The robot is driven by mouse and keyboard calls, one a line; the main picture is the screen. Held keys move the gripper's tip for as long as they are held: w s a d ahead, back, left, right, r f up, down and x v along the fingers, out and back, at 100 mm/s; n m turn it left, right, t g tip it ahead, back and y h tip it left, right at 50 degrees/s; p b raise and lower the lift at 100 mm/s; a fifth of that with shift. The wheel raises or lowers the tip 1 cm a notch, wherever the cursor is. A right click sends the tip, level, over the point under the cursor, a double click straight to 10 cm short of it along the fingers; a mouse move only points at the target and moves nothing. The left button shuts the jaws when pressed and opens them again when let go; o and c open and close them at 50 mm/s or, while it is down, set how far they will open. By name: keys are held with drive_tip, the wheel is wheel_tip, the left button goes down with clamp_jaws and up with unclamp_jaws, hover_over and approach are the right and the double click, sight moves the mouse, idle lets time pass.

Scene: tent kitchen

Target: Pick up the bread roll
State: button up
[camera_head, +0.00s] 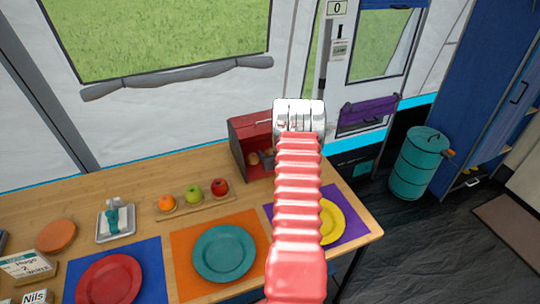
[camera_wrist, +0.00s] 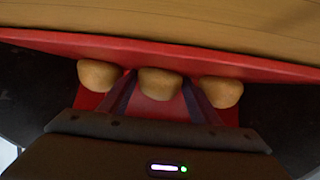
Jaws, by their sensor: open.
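Three tan bread rolls show in a row in the wrist view: a left roll (camera_wrist: 100,75), a middle roll (camera_wrist: 160,82) and a right roll (camera_wrist: 221,91). They are in a red bread box (camera_head: 243,131) at the back of the table, where a roll (camera_head: 253,158) also shows in the head view. My gripper (camera_wrist: 158,89) is open, with one finger on each side of the middle roll. I cannot tell whether the fingers touch it. In the head view my red arm hides the gripper and the right part of the box.
A wooden board (camera_head: 194,202) with an orange and two apples lies left of the box. In front are a red plate (camera_head: 110,279), a teal plate (camera_head: 224,253) and a yellow plate (camera_head: 331,222) on coloured mats. The tent wall stands close behind the box.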

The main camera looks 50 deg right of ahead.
sight(271, 149)
drive_tip(key=shift+c, duration=0.5)
drive_tip(key=c, duration=0.7)
drive_tip(key=shift+r, duration=0.1)
drive_tip(key=shift+s+a+r, duration=0.1)
drive_tip(key=shift+s+r, duration=0.1)
drive_tip(key=shift+r, duration=0.25)
wheel_tip(271, 149, up, 6)
drive_tip(key=shift+r, duration=0.1)
drive_tip(key=s+a, duration=0.5)
drive_tip(key=s, duration=0.3)
drive_tip(key=s+a, duration=0.4)
drive_tip(key=s, duration=0.5)
drive_tip(key=shift+a, duration=0.4)
